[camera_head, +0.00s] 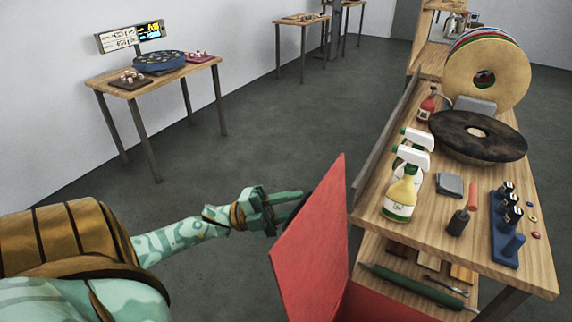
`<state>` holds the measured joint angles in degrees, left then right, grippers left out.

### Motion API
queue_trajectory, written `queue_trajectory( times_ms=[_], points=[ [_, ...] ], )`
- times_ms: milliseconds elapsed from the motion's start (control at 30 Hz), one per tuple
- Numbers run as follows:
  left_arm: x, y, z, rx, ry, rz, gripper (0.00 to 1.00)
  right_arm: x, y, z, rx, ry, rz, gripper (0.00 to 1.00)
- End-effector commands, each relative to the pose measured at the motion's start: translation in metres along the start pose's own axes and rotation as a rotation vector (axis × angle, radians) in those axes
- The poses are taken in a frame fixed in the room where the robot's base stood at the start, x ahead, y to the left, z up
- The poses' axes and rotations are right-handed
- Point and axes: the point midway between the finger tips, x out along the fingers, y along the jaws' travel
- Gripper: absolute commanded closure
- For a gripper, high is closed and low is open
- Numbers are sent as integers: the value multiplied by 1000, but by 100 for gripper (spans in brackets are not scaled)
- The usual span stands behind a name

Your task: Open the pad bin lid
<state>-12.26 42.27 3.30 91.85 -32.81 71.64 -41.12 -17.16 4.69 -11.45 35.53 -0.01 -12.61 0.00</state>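The pad bin lid (318,240) is a flat red panel in the lower middle of the head view. It stands steeply upright, well away from flat. Part of the red pad bin (385,305) shows to its right at the bottom edge, below the workbench; most of the bin is out of view. My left gripper (292,210) is at the left side of the lid, its dark fingertips at or just behind the lid's edge. The lid hides the finger ends, so I cannot tell whether they touch it or are open. My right gripper is not in view.
The wooden workbench (470,255) on the right holds spray bottles (401,195), a dark round pad (478,135), a blue rack (508,242) and small tools. A green rod (420,285) lies on its lower shelf. A small table (130,85) stands far left. The floor between is clear.

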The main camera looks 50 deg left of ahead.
Motion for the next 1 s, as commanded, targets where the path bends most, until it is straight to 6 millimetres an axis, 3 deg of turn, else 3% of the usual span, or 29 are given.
queue_trajectory(
  times_ms=[167, 500, 700, 1000],
  points=[
    [-20, 2, 0, -3, -2, 3, 68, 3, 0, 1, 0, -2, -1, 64],
    [-112, 4, 1, -3, -8, 6, 68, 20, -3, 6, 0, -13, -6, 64],
    [-152, 2, 2, -1, -7, 3, 68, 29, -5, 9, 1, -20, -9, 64],
    [-168, -1, 1, 0, -4, -1, 68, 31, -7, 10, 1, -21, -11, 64]
  ],
)
